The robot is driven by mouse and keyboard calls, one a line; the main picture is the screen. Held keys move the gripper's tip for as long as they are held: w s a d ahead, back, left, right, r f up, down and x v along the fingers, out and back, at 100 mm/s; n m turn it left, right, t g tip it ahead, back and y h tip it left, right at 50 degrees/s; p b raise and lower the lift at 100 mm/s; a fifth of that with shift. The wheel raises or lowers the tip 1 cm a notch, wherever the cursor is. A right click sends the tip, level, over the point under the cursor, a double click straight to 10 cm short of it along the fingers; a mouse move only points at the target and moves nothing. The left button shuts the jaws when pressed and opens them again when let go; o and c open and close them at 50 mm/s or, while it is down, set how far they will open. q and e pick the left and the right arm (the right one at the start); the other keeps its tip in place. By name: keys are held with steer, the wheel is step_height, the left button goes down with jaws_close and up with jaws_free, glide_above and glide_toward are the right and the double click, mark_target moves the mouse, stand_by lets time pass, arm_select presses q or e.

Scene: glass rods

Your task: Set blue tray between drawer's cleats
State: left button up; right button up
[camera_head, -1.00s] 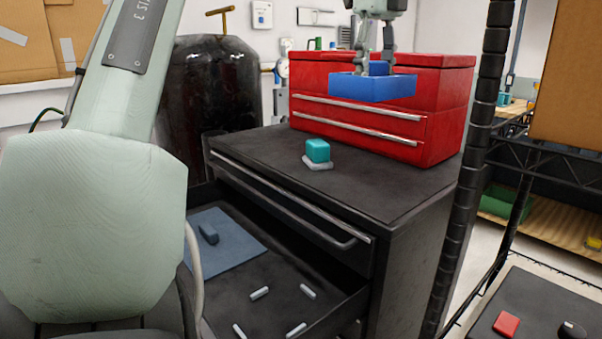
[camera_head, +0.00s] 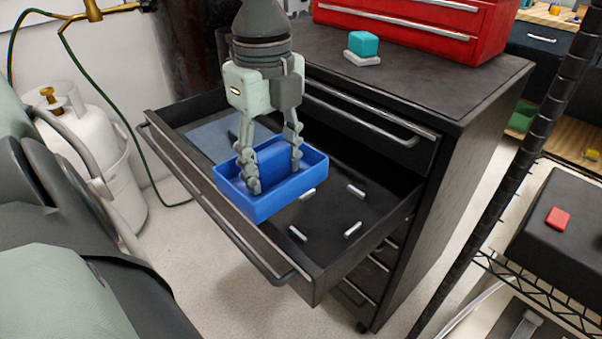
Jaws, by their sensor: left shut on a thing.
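The blue tray (camera_head: 267,204) hangs from my left gripper (camera_head: 273,172), whose two fingers reach down into it and are shut on its raised middle part. The tray looks about level, over the front part of the open drawer (camera_head: 378,206); its height above the drawer floor is hard to tell. Several small pale cleats lie on the drawer floor, to the right of the tray: a back one (camera_head: 356,190), a front right one (camera_head: 352,229), a front left one (camera_head: 298,233), and one close by the tray's right edge (camera_head: 307,194). My right gripper is not in view.
A blue-grey mat (camera_head: 212,136) with a dark block, partly hidden, lies in the drawer's left part. A teal block (camera_head: 363,43) on a pale base and a red toolbox (camera_head: 430,22) stand on the cabinet top. The drawer's front wall (camera_head: 215,205) lies below the tray.

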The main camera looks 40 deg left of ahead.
arm_select(q)
steer(key=shift+s+d+f, duration=0.3)
steer(key=shift+s, duration=0.25)
steer(key=shift+d+f, duration=0.1)
steer(key=shift+f, duration=0.15)
steer(key=w+f, duration=0.1)
steer(key=w+d+f+b, duration=0.1)
steer(key=w, duration=0.1)
steer(key=w+f+b, duration=0.1)
steer(key=w, duration=0.1)
steer(key=shift+w+d+f, duration=0.15)
steer(key=shift+d+f, duration=0.1)
glide_above(329, 214)
step_height(329, 214, down, 3)
steer(key=shift+f+b, duration=0.1)
steer(key=shift+b, duration=0.25)
steer(key=shift+f, duration=1.95)
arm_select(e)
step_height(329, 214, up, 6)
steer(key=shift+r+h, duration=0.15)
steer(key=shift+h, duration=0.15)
